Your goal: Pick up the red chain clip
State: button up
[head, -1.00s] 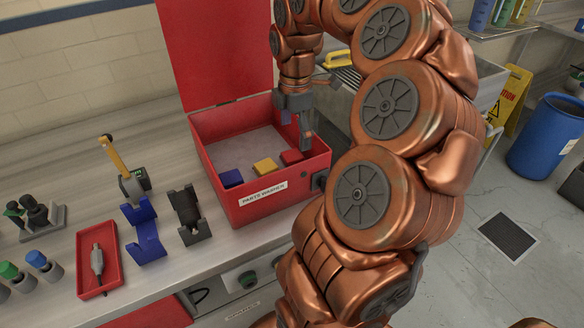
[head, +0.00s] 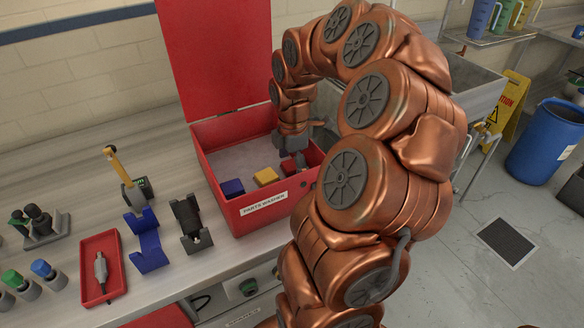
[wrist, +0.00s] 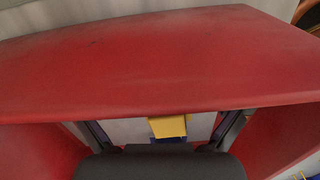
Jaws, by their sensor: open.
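The red chain clip (head: 288,167) lies in the red parts washer (head: 236,215), partly hidden under my gripper. It is to the right of a yellow block (head: 265,177) and a blue block (head: 232,188). My gripper (head: 296,158) is open, down inside the washer, just above or at the red clip; contact cannot be told. In the wrist view, its two dark fingers (wrist: 162,133) stand apart, with the yellow block (wrist: 168,127) seen between them. I cannot make out the red clip there.
In the wrist view, a broad red surface, probably the washer's wall, fills the upper part. The washer's raised lid (head: 215,60) stands behind. To its left are a dark holder (head: 190,225), a blue holder (head: 148,242) and a red tray (head: 103,268) with a grey tool.

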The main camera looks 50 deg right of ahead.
jog(key=c, duration=1)
jog(key=shift+s+a+f, duration=0.1)
jog(key=shift+a, duration=0.05)
jog(key=c, duration=0.8)
